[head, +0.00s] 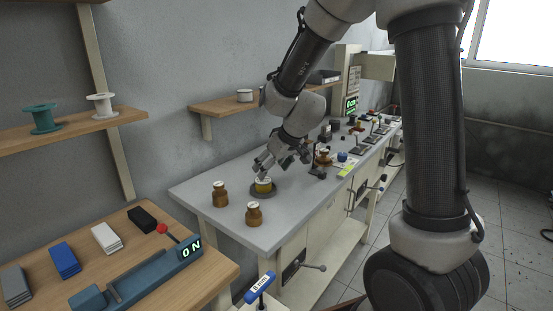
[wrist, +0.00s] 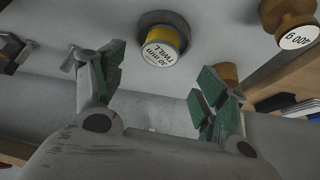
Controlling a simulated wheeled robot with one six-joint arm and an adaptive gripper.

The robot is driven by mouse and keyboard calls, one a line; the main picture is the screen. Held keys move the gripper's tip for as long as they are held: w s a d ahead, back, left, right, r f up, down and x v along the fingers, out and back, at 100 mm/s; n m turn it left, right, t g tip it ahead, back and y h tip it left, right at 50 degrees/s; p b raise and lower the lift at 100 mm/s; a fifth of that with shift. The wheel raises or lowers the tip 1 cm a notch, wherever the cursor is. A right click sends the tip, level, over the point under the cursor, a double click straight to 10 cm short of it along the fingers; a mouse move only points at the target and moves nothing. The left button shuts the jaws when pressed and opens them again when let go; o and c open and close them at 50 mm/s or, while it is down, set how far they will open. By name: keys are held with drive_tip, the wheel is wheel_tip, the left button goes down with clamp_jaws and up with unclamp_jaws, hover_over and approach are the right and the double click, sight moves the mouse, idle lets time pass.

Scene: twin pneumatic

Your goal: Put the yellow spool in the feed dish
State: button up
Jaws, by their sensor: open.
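The yellow spool (head: 263,186) has a white top and stands upright in a small dark round dish (head: 263,193) near the front of the grey bench. My gripper (head: 268,166) is just above the spool. In the wrist view its green-padded fingers (wrist: 156,88) are wide apart with nothing between them. The spool lies beyond the fingertips, apart from them.
Several tools and parts crowd the bench's far end. A wooden table (head: 190,285) is at front left, and shelves (head: 75,131) hang on the wall.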

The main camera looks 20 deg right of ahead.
drive_tip(key=s+d+r+m, duration=0.1)
drive_tip(key=s+d+r, duration=0.2)
drive_tip(key=s+r, duration=0.3)
drive_tip(key=s+d+r+m, duration=0.1)
drive_tip(key=s+d+r, duration=0.35)
drive_tip(key=s, duration=0.35)
drive_tip(key=s+d+r+m+g+h, duration=0.1)
drive_tip(key=s+d, duration=0.2)
drive_tip(key=s, duration=0.5)
drive_tip(key=s+d+r+m+g+h, duration=0.1)
drive_tip(key=s+d, duration=0.2)
drive_tip(key=s, duration=0.5)
drive_tip(key=shift+s+m, duration=0.15)
drive_tip(key=shift+m, duration=0.15)
